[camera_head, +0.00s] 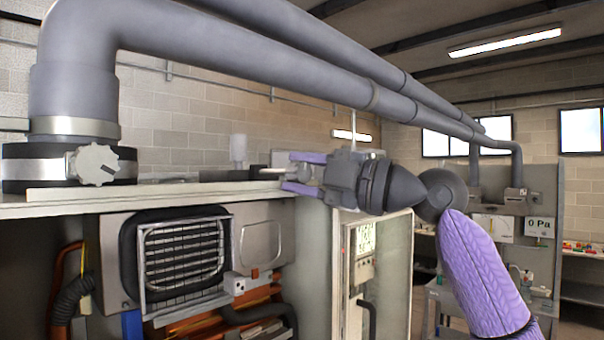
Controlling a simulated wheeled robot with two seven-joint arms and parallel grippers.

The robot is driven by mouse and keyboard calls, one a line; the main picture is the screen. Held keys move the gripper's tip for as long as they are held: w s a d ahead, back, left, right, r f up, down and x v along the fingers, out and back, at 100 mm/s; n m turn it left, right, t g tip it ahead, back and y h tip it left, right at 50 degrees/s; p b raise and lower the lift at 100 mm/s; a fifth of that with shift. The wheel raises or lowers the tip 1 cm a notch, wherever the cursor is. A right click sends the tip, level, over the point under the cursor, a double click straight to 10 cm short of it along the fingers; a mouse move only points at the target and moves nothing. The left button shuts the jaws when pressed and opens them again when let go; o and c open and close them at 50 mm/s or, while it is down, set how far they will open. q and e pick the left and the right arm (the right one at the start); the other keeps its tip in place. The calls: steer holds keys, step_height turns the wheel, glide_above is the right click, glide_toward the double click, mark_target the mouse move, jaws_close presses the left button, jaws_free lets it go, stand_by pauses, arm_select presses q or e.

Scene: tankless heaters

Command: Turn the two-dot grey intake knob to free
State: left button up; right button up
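A pale grey knob (93,164) with a dark pointer mark sits on the black collar (30,170) of a thick grey pipe, at the left. I cannot make out any dots on it, so I cannot tell if it is the two-dot intake knob. My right gripper (288,172) points left above the cabinet's top ledge, well to the right of this knob and apart from it. Its two purple fingers are spread, with nothing visibly gripped. A small pale fitting (272,172) shows by the fingertips; I cannot tell its depth. My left gripper is out of view.
Two large grey pipes (220,45) run overhead from left to back right. Below the ledge (170,196) is an open heater cabinet with a grille (185,255) and hoses. A pale cup-like piece (238,150) stands on the ledge. A 0 Pa display (539,228) is at right.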

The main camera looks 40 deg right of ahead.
steer(key=o, duration=0.4)
steer(key=shift+s, duration=0.15)
steer(key=b+v, duration=0.5)
steer(key=v, duration=0.5)
